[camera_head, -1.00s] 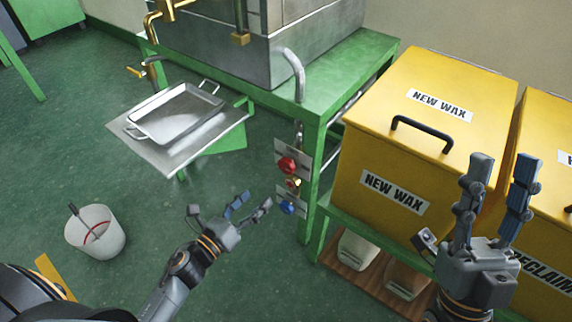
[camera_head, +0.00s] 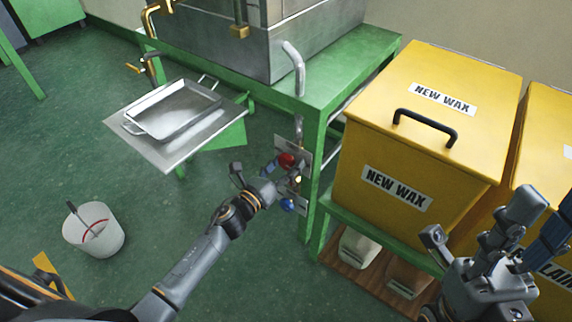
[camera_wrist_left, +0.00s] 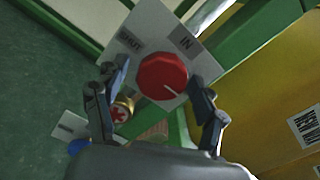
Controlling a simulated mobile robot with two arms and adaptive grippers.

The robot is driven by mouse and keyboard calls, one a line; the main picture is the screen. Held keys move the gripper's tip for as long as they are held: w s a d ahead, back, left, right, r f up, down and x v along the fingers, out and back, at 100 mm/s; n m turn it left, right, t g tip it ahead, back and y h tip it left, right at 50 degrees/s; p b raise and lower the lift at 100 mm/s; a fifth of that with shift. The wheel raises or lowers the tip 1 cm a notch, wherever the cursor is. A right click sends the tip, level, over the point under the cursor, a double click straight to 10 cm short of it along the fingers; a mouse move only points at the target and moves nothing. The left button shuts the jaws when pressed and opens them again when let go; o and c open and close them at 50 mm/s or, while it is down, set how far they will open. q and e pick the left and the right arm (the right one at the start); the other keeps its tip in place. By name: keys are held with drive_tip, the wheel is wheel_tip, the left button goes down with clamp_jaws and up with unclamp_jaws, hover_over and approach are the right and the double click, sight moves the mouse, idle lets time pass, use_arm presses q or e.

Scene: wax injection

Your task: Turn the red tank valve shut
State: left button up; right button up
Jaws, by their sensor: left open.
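The red tank valve (camera_head: 287,160) is a round red knob on a small white plate on the green table's leg. In the left wrist view the red knob (camera_wrist_left: 162,77) has a white mark, and its plate (camera_wrist_left: 146,32) bears the labels "SHUT" and "IN". My left gripper (camera_head: 276,174) is open at the valve, and in the left wrist view its fingers (camera_wrist_left: 158,100) stand on either side of the knob; I cannot tell whether they touch it. A brass fitting with a red mark (camera_wrist_left: 121,110) sits below the knob. My right gripper (camera_head: 524,228) is open and empty at the right.
A blue knob (camera_head: 288,205) sits below the red one. The green table (camera_head: 345,68) carries a metal tank (camera_head: 310,40). Yellow "NEW WAX" bins (camera_head: 420,150) stand close on the right. A metal tray (camera_head: 172,110) and a white bucket (camera_head: 94,230) are at the left; floor between is clear.

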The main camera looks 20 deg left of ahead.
use_arm(q)
drive_tip(key=c, duration=1.2)
